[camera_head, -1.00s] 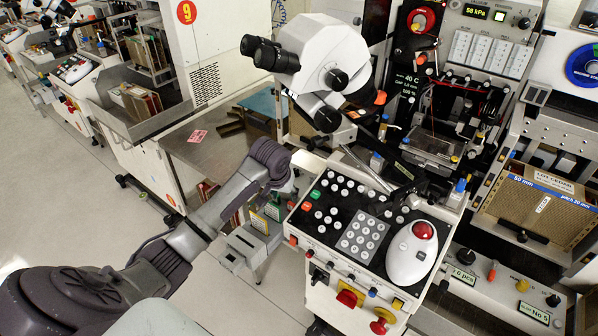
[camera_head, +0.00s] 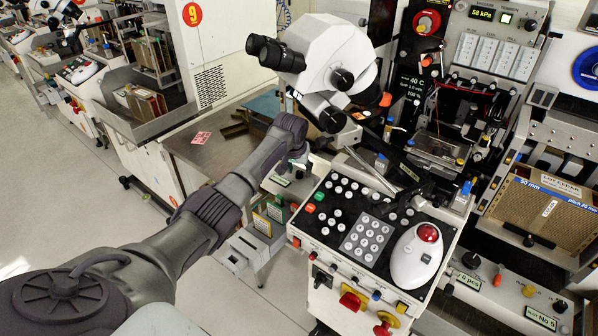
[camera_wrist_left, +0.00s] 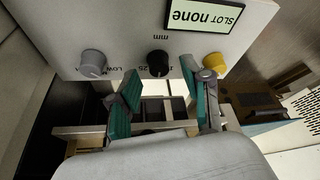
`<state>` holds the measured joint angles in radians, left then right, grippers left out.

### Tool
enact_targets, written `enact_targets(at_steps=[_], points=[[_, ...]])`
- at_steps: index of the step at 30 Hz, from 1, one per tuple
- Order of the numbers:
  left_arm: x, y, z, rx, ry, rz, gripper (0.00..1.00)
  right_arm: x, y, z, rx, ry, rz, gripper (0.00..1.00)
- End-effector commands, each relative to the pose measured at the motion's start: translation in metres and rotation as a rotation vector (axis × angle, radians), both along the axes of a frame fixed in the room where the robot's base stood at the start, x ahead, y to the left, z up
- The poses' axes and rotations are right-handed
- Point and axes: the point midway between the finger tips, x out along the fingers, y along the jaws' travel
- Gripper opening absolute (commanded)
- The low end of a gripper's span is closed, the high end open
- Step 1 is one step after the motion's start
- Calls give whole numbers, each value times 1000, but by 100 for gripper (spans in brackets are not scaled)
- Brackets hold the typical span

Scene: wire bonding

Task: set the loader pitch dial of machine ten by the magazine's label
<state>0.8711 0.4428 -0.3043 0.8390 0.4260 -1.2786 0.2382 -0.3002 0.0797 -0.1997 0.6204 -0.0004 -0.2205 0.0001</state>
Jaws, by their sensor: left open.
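My left arm reaches from the lower left in the head view. Its gripper (camera_head: 302,164) is at the near left side of the central machine, small and partly hidden. In the left wrist view the gripper (camera_wrist_left: 167,84) is open and empty, with green pads. A black dial (camera_wrist_left: 158,63) marked "mm" is on a white panel (camera_wrist_left: 125,35) just beyond the fingertips, between them. Its exact setting is unreadable. A brown magazine (camera_head: 520,215) at the right in the head view has a blue-and-white label (camera_head: 555,190) reading "50 mm" and "pitch 20 mm". My right gripper is out of view.
The panel also has a grey knob (camera_wrist_left: 92,65), a yellow knob (camera_wrist_left: 214,62) and a "SLOT none" display (camera_wrist_left: 196,16). The control console (camera_head: 365,235) with keypad and trackball stands right of the gripper. A microscope (camera_head: 325,65) overhangs. Floor is clear at left.

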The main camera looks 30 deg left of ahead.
Motion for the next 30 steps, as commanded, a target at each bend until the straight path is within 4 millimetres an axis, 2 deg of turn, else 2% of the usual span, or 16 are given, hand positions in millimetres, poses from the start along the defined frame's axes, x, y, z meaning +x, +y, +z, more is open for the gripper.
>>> enact_targets(at_steps=[3, 12, 14, 21, 30], points=[[1, 0, -8, -1, 4, 0, 49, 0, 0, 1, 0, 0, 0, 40], [2, 0, -10, -1, 3, 0, 49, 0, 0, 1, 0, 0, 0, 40], [2, 0, -10, -1, 3, 0, 42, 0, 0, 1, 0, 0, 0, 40], [1, 0, -10, -1, 3, 0, 2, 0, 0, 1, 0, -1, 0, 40], [1, 0, -10, 0, 3, -19, 0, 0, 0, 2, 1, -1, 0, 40]])
